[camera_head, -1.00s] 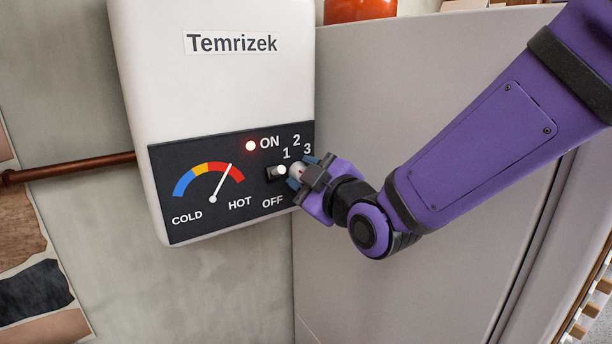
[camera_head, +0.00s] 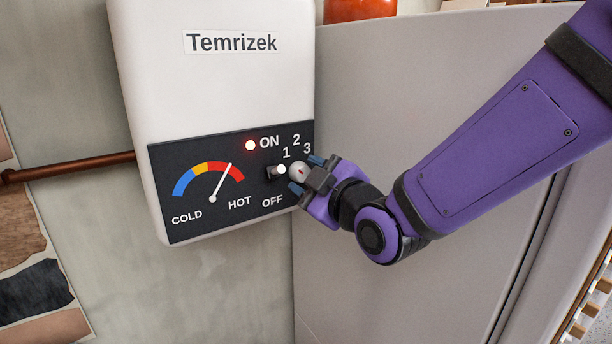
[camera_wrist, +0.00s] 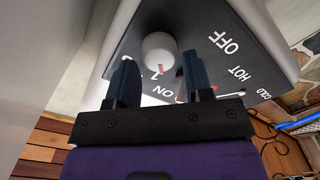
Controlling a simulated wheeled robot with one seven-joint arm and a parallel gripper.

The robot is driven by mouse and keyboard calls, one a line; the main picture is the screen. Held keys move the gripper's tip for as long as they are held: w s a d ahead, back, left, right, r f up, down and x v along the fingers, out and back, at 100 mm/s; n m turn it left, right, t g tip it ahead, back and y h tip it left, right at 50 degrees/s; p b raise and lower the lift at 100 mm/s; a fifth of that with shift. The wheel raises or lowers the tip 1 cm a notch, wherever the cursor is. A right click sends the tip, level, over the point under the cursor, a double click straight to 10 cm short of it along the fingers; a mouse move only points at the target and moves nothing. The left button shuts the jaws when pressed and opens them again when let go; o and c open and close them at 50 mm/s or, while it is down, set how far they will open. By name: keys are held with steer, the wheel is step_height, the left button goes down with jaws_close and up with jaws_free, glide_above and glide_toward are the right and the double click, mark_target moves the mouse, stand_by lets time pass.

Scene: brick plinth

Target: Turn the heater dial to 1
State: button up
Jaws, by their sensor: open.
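The heater dial (camera_head: 297,172) is a round white knob with a red mark, low on the right of the heater's dark panel. In the wrist view the dial (camera_wrist: 158,46) shows clearly, and its red mark points towards the number 1. My gripper (camera_head: 307,174) is open and empty. Its two blue-grey fingers are spread just in front of the dial, and the dial appears apart from them. In the head view the 1, 2 and 3 stand above the dial.
The white heater body (camera_head: 215,90) hangs on the wall. A white switch (camera_head: 279,170) sits close left of the dial, beside a lit red lamp (camera_head: 250,146). The gauge needle (camera_head: 222,182) points towards HOT. A copper pipe (camera_head: 70,168) runs left. A large grey surface stands right.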

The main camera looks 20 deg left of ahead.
steer(key=v, duration=0.9)
steer(key=shift+s+d, duration=0.15)
steer(key=shift+s, duration=0.05)
steer(key=shift+s, duration=0.1)
